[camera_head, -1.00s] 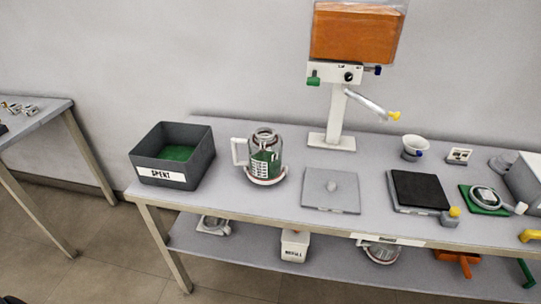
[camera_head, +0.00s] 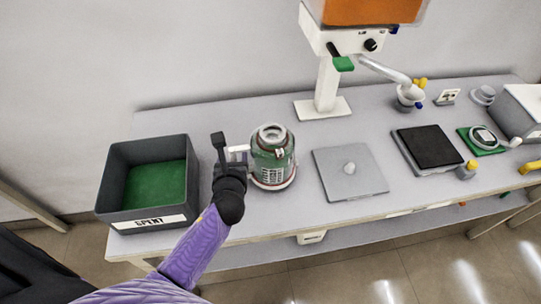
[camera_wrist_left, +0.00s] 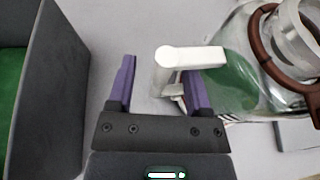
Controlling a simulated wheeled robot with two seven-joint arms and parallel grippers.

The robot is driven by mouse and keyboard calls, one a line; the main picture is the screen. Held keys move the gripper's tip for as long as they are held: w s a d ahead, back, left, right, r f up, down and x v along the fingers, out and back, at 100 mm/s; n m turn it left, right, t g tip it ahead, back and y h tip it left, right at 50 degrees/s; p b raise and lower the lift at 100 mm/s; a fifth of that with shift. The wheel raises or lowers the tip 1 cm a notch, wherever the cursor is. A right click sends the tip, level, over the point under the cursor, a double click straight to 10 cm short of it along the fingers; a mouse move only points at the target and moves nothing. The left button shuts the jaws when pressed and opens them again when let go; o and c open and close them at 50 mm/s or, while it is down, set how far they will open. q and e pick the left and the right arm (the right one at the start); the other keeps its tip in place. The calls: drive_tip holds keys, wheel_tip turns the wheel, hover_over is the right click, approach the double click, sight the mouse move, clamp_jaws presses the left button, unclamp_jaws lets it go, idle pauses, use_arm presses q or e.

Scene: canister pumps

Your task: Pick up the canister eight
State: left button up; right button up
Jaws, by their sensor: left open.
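A glass canister (camera_head: 272,160) with green contents, a grey lid and a white side handle stands upright on the table; no number on it is readable. In the left wrist view the canister (camera_wrist_left: 240,85) is at the right, and its white handle (camera_wrist_left: 163,72) reaches between my fingers. My left gripper (camera_head: 229,153) is at the canister's left side, by the handle. In the left wrist view the gripper (camera_wrist_left: 161,85) is open, one finger on each side of the handle's upright part. My right gripper is not in view.
A grey bin (camera_head: 122,208) labelled SPENT, with a green bottom, stands close left of the gripper. A dispenser stand (camera_head: 327,85) rises behind.

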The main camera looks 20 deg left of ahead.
use_arm(q)
drive_tip(key=shift+x, duration=1)
drive_tip(key=shift+w+f, duration=0.2)
drive_tip(key=shift+w, duration=0.05)
clamp_jaws()
drive_tip(key=shift+r, duration=0.1)
